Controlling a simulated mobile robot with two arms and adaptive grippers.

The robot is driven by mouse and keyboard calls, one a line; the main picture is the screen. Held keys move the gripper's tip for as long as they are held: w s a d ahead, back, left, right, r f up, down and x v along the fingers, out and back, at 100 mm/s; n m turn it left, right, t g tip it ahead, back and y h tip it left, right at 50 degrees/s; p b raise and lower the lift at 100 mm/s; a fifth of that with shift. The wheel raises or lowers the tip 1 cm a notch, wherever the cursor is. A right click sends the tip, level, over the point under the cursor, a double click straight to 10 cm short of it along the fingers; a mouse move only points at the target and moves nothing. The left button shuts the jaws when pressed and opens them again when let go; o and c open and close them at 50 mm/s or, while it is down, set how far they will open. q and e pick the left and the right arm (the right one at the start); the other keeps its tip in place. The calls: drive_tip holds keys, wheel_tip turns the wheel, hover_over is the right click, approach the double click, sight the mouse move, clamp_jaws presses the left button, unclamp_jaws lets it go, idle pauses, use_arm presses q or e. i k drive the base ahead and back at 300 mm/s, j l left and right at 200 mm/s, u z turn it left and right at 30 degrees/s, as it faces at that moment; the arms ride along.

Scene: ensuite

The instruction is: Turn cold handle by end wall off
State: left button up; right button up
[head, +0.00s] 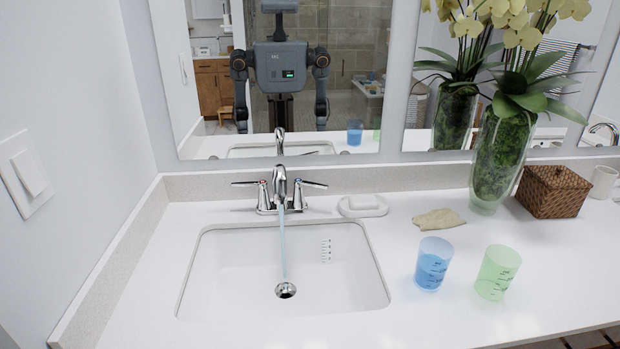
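A chrome faucet (280,186) stands behind the white sink (240,265) near the left end wall (70,130). A thin stream of water (283,240) runs from its spout toward the drain (286,290). The cold handle (305,184), marked blue, is on the right of the spout with its lever pointing right. The hot handle (258,184), marked red, is on the left with its lever pointing left. Neither of my grippers shows directly. The mirror reflects my body and arms hanging down, with the gripper state not visible.
A soap dish (363,206) sits just right of the faucet. A tan cloth (439,219), a blue cup (433,264), a green cup (497,272), a plant vase (497,160) and a wicker box (553,191) stand farther right. The counter's front is clear.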

sight(297, 182)
drive_tip(key=k+j, duration=0.15)
drive_tip(key=j, duration=0.2)
drive_tip(key=k+j, duration=0.1)
drive_tip(key=j, duration=0.2)
drive_tip(key=k+j, duration=0.15)
drive_tip(key=j, duration=0.2)
drive_tip(key=k+j, duration=0.1)
drive_tip(key=j, duration=0.2)
